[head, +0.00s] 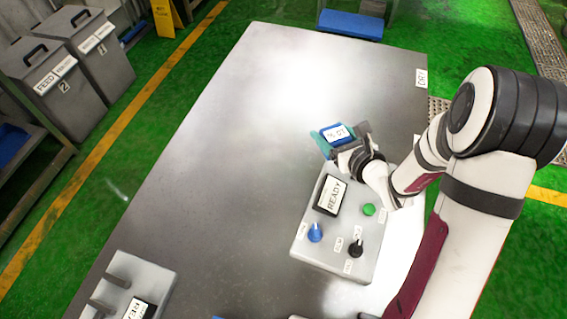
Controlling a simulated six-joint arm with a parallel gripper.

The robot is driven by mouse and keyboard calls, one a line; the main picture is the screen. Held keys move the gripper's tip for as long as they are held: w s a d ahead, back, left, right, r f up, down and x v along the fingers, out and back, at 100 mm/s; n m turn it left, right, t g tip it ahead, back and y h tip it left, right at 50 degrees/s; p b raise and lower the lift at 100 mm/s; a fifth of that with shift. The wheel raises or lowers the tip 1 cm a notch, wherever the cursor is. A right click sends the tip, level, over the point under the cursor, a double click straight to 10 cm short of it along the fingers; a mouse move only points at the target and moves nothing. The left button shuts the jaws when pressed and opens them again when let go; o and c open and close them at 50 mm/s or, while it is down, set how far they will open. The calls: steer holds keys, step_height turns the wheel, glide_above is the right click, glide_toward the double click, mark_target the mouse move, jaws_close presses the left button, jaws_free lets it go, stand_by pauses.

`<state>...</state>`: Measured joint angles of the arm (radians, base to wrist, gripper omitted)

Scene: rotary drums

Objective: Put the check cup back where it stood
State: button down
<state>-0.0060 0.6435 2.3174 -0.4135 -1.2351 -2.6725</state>
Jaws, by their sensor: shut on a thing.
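My gripper (339,143) is over the table (230,130), just beyond the grey control box. It is shut on a small blue thing with a white, dark-lettered label, which I take to be the check cup (327,129). A teal piece shows at its left side; I cannot tell whether it belongs to the cup or to a finger. The jaws hide part of the cup. I cannot tell whether its base touches the table. No marked standing place for the cup is clear in this view.
The control box (308,247) has a READY display, a blue knob, a black knob and a green button. A grey unit (152,272) stands at the lower left. The left and far tabletop is clear. Grey lidded bins (68,95) stand on the floor at the upper left.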

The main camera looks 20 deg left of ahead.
steer(key=shift+n+g+y, duration=0.3)
steer(key=shift+n+g, duration=0.1)
steer(key=shift+g, duration=0.1)
steer(key=a+f, duration=0.2)
steer(key=a, duration=0.2)
steer(key=a+f, duration=0.2)
steer(key=a, duration=0.2)
steer(key=s+a+f, duration=0.1)
steer(key=a+f, duration=0.2)
steer(key=a, duration=0.1)
steer(key=shift+a+f, duration=0.2)
steer(key=shift+f, duration=0.9)
steer(key=shift+a+f, duration=0.15)
steer(key=shift+f, duration=0.95)
jaws_free()
steer(key=shift+f, duration=0.15)
steer(key=shift+r, duration=0.2)
steer(key=v, duration=1.2)
steer(key=shift+f, duration=0.1)
